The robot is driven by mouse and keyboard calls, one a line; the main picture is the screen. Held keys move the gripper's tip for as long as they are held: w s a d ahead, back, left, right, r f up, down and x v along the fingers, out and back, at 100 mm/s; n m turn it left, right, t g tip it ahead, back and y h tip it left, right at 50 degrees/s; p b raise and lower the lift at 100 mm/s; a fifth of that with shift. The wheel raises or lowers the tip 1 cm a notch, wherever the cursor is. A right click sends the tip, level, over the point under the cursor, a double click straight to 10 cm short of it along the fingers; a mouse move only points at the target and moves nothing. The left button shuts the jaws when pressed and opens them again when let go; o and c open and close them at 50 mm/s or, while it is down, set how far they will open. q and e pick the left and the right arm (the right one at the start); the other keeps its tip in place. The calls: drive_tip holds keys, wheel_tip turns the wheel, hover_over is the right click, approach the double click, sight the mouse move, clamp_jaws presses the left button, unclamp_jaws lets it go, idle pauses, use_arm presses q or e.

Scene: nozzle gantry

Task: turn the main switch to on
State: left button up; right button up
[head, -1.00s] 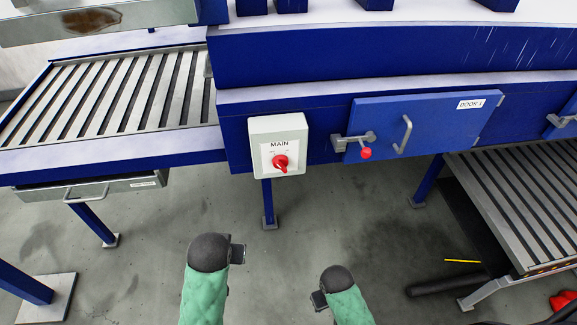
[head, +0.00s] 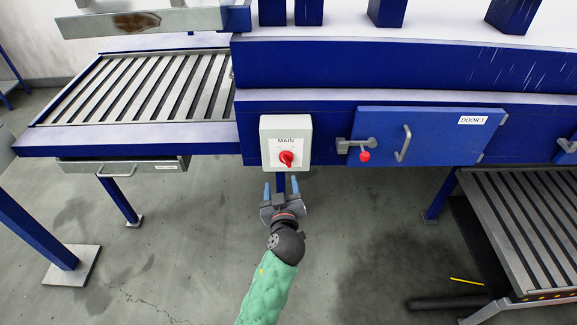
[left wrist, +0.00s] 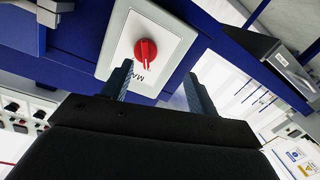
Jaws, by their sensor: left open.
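The main switch is a red rotary knob (head: 286,158) on a pale grey box (head: 270,151) labelled MAIN, fixed to the front of the blue machine. My left gripper (head: 281,188) is just below the box in the head view, with its two fingers apart and nothing between them. In the left wrist view the red knob (left wrist: 145,50) lies ahead of the open fingers (left wrist: 158,85), apart from them. The box appears tilted there. My right gripper is in neither current view.
A blue door (head: 430,137) marked DOOR 1, with a handle (head: 403,143) and a red-knobbed latch (head: 364,155), is to the right. A drawer (head: 125,166) sits under the left roller conveyor (head: 140,88). The floor before the box is clear.

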sight(285, 162)
use_arm(q)
drive_tip(key=shift+w+d+r+n+t+h, duration=0.1)
drive_tip(key=shift+d+r+n+t+h, duration=0.1)
drive_tip(key=shift+d+r+n+h, duration=0.25)
drive_tip(key=shift+w+d+r+n+t+h, duration=0.1)
drive_tip(key=shift+r+n+t+h, duration=0.2)
drive_tip(key=shift+n, duration=0.35)
use_arm(e)
drive_tip(key=shift+w+a+r+t, duration=0.1)
drive_tip(key=shift+w+t, duration=0.2)
drive_tip(key=shift+w, duration=0.15)
drive_tip(key=shift+w+a+r+t, duration=0.1)
drive_tip(key=shift+w+t, duration=0.2)
drive_tip(key=shift+w, duration=0.15)
use_arm(q)
drive_tip(key=w+p, duration=0.3)
drive_tip(key=w, duration=0.3)
drive_tip(key=shift+w+r+p, duration=0.1)
drive_tip(key=shift+w+p, duration=0.05)
drive_tip(key=shift+p, duration=0.15)
drive_tip(key=shift+w, duration=0.65)
use_arm(e)
drive_tip(key=s+d+f, duration=0.2)
drive_tip(key=s+f, duration=0.1)
drive_tip(key=s, duration=0.4)
drive_tip(key=shift+s+f, duration=0.15)
drive_tip(key=shift+s, duration=0.2)
drive_tip(key=shift+d, duration=0.1)
use_arm(q)
drive_tip(key=c, duration=1)
